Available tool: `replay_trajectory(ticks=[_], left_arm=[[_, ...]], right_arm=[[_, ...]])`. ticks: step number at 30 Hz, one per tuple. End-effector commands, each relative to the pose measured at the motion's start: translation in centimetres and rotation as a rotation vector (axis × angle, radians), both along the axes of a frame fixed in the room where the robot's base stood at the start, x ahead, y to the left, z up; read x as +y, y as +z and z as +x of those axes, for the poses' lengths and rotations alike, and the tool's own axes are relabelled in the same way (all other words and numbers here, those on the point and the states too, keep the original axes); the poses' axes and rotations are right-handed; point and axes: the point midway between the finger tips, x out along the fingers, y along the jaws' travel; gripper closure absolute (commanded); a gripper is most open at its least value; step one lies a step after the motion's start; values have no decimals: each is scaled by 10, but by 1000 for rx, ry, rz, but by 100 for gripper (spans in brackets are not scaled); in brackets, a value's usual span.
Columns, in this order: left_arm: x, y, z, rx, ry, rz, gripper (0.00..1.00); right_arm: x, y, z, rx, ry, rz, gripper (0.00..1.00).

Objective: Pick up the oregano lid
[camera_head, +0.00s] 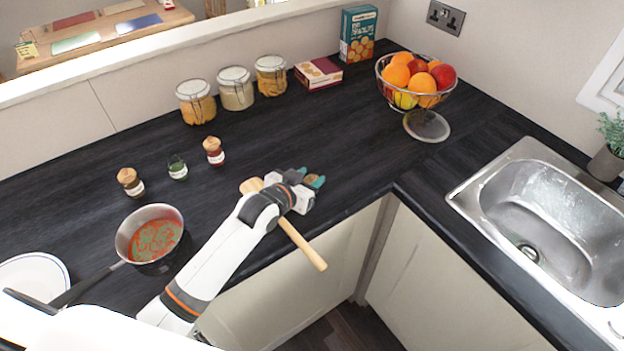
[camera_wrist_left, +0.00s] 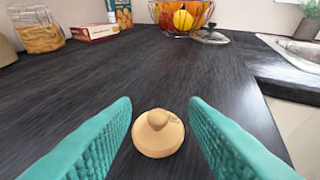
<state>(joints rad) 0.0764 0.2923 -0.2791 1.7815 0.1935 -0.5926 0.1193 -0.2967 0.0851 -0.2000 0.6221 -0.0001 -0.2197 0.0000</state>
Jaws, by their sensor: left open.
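The oregano lid (camera_wrist_left: 158,134) is a small round tan lid with a knob on top. In the left wrist view it lies on the dark worktop, knob up, between my left gripper's teal fingers and apart from both. My left gripper (camera_head: 310,180) is open and empty, low over the worktop near its front edge; its fingers also show in the left wrist view (camera_wrist_left: 160,108). In the head view the gripper mostly hides the lid. A small uncapped jar with green contents (camera_head: 177,168) stands between two cork-topped spice jars. My right gripper is out of view.
A wooden spoon (camera_head: 304,249) lies under my left arm, its handle past the worktop edge. A pot of red sauce (camera_head: 155,239) stands at left. Storage jars (camera_head: 236,89), boxes (camera_head: 318,73) and a fruit basket (camera_head: 417,77) stand behind. The sink (camera_head: 550,210) is right.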

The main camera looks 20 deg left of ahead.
Motion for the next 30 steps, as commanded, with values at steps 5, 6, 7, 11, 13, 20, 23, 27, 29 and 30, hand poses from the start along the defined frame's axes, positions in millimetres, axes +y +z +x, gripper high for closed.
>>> replay_trajectory(ticks=[5, 6, 7, 11, 13, 20, 23, 27, 29, 30], left_arm=[[-4, -11, 22, 1, 0, -3, 60], [-5, -13, 27, 0, 0, -3, 60], [-6, -14, 29, 0, 0, -3, 60], [-7, -18, 35, 0, 1, -2, 60], [-8, -18, 36, 0, 1, -2, 60], [-8, -18, 35, 0, 0, -2, 74], [-7, -18, 35, 1, 0, -2, 91], [-8, -19, 35, 2, 0, -2, 100], [-7, -19, 35, 3, 0, -2, 100], [-8, -19, 34, 3, 0, -2, 100]], right_arm=[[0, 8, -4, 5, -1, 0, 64], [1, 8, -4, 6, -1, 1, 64], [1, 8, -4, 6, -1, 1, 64], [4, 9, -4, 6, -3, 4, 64], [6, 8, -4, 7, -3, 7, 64], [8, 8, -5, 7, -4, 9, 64], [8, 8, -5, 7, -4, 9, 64], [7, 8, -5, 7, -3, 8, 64], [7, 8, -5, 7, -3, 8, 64], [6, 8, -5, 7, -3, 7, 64]])
